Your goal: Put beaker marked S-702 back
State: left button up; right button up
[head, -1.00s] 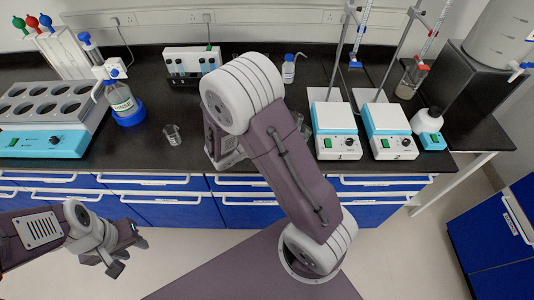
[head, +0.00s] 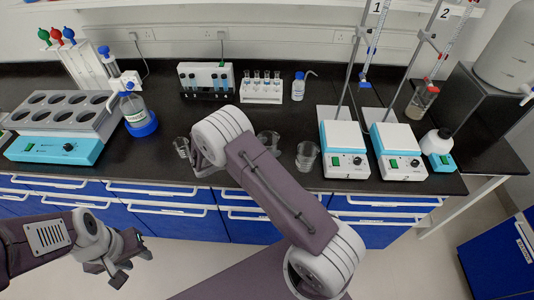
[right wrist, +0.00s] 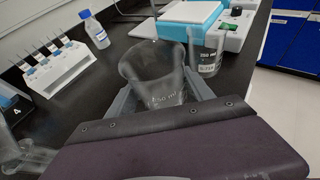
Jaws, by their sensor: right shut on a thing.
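My right gripper (right wrist: 160,92) is shut on a clear glass beaker (right wrist: 152,65), which stands between its fingers in the right wrist view. The beaker's volume print shows, but its label is too blurred to read. In the head view this beaker (head: 269,140) shows beside my right arm, which hides the gripper. A second beaker (right wrist: 208,52) stands close to its right; it also shows in the head view (head: 307,157). A third beaker (head: 181,147) is left of my right arm. My left gripper (head: 132,268) is open and empty in front of the bench.
Two numbered hotplate stands (head: 345,160) (head: 397,160) are to the right. A white tube rack (head: 262,92) and a wash bottle (head: 298,87) stand behind. Dark bench lies between.

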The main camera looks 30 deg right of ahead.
notch_tip(320, 180, down, 3)
jog(key=shift+r, duration=0.1)
jog(key=shift+f, duration=0.25)
jog(key=shift+f, duration=0.1)
jog(key=o, duration=1.7)
jog(key=shift+o, duration=0.2)
